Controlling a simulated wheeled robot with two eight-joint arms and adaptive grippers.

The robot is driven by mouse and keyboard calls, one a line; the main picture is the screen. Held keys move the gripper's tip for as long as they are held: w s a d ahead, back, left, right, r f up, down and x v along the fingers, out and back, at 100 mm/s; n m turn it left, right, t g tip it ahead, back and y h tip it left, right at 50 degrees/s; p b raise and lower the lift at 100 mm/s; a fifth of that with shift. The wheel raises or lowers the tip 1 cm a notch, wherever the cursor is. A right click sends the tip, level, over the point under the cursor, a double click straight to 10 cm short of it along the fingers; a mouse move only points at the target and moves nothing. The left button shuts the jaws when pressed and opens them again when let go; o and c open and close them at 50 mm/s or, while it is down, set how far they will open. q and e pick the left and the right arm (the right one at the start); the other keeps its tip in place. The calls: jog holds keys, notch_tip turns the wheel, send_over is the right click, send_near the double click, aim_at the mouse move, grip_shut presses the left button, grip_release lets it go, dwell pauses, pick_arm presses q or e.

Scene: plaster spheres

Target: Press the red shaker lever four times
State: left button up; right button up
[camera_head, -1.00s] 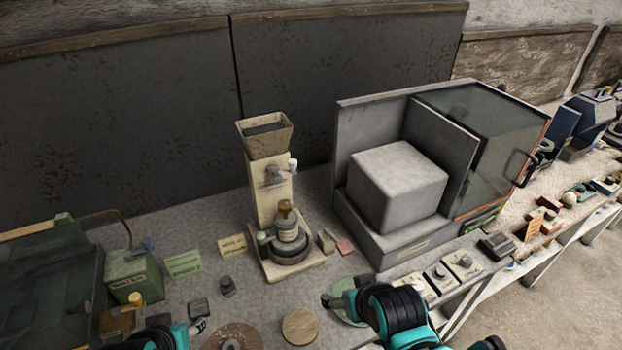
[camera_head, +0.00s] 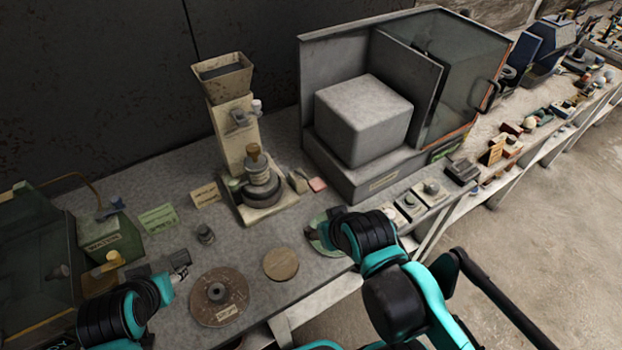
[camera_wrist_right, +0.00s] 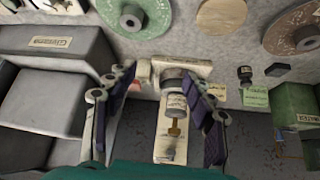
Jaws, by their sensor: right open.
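No clearly red lever shows. A small pinkish-red piece (camera_head: 317,184) lies on the bench beside the cream dispenser (camera_head: 262,196); a reddish patch (camera_wrist_right: 142,70) shows by the dispenser in the right wrist view. The dispenser has a hopper on top and a brass-topped jar on its base. My right gripper (camera_wrist_right: 160,95) is open and empty, its fingers framing the dispenser in the wrist view. In the head view it is over the green disc, largely hidden by my wrist. My left gripper (camera_head: 178,264) is low at the left near the rusty disc; its jaws are unclear.
A grey cabinet (camera_head: 345,180) with a pale block (camera_head: 362,118) stands right of the dispenser. A rusty disc (camera_head: 205,308), a round tan disc (camera_head: 281,263) and a green disc (camera_head: 317,240) lie along the front. A green water box (camera_head: 112,240) stands left.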

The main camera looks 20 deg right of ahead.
grip_shut()
dwell(1.1)
